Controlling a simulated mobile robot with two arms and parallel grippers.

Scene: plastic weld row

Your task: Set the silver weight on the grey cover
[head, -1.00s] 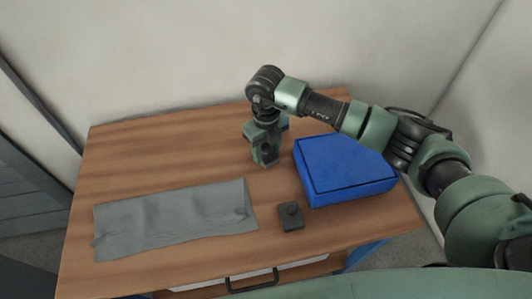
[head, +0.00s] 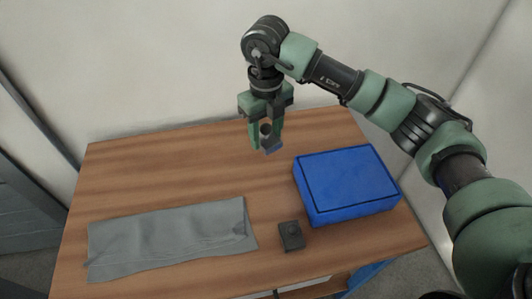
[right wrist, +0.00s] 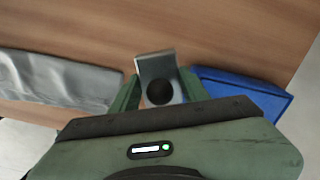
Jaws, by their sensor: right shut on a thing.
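The silver weight (right wrist: 152,66), a grey metal block with a dark round knob, is between the fingers of my right gripper (right wrist: 157,92). In the head view my right gripper (head: 264,140) is shut on the weight (head: 273,148) and holds it above the back middle of the table. The grey cover (head: 170,240) is a wrinkled cloth lying flat at the front left of the table. It also shows at the left in the right wrist view (right wrist: 60,80). My right gripper is behind and right of the cover, apart from it. My left gripper is not in view.
A blue box (head: 348,182) stands on the wooden table (head: 150,170) at the right. A small dark block with a knob (head: 291,236) lies between the cover and the box. The table's back left is clear. A wall rises behind the table.

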